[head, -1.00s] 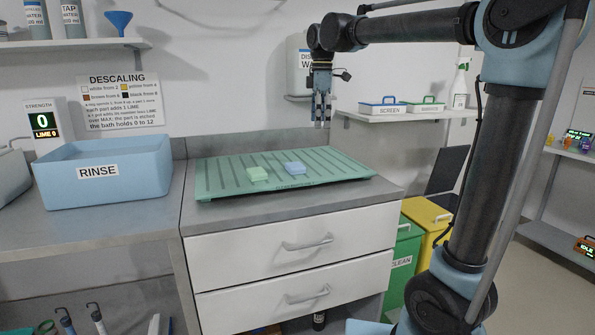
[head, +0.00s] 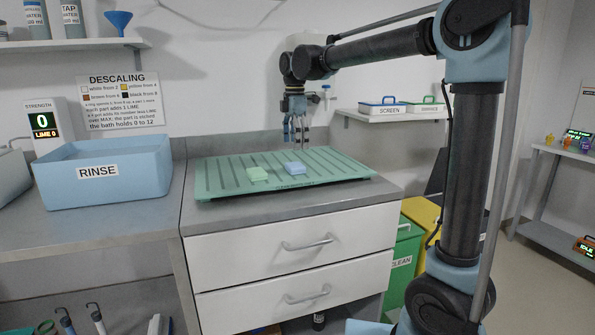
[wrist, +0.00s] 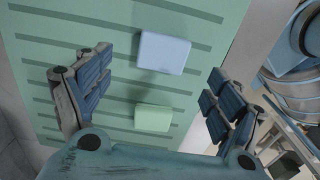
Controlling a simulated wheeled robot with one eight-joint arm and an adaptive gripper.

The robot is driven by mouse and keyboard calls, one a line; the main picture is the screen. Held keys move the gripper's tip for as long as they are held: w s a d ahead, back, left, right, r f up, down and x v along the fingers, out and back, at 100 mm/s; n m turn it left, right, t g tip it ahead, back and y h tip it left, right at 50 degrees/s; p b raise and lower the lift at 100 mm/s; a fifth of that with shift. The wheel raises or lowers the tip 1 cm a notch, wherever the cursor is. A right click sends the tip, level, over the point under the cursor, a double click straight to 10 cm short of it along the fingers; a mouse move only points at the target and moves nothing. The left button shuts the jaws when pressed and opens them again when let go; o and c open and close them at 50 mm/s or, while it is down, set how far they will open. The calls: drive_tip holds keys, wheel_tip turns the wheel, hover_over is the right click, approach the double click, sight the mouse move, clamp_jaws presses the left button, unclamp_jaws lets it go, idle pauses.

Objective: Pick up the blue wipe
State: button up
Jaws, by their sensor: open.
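The blue wipe (head: 294,168) is a small light-blue pad lying flat on the green ribbed mat (head: 215,183) on the counter. A green wipe (head: 257,174) lies just left of it, apart from it. My gripper (head: 298,142) is above the mat, over the area behind the blue wipe, pointing down, open and empty. In the wrist view the blue wipe (wrist: 164,53) is at the upper middle, ahead of the fingertips. The green wipe (wrist: 153,118) lies between the open fingers in that view, below them on the mat.
A blue bin labelled RINSE (head: 105,172) stands left of the mat. Behind on the right is a shelf with a blue SCREEN case (head: 382,106) and a green case (head: 425,107). Drawers (head: 292,236) are under the counter. The mat around the wipes is clear.

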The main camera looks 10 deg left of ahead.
sight(296, 164)
drive_tip(key=shift+s+f, duration=0.1)
drive_tip(key=shift+f, duration=3.7)
drive_tip(key=c, duration=1)
drive_tip(key=shift+r, duration=0.1)
drive_tip(key=shift+c, duration=0.2)
wheel_tip(296, 164, up, 10)
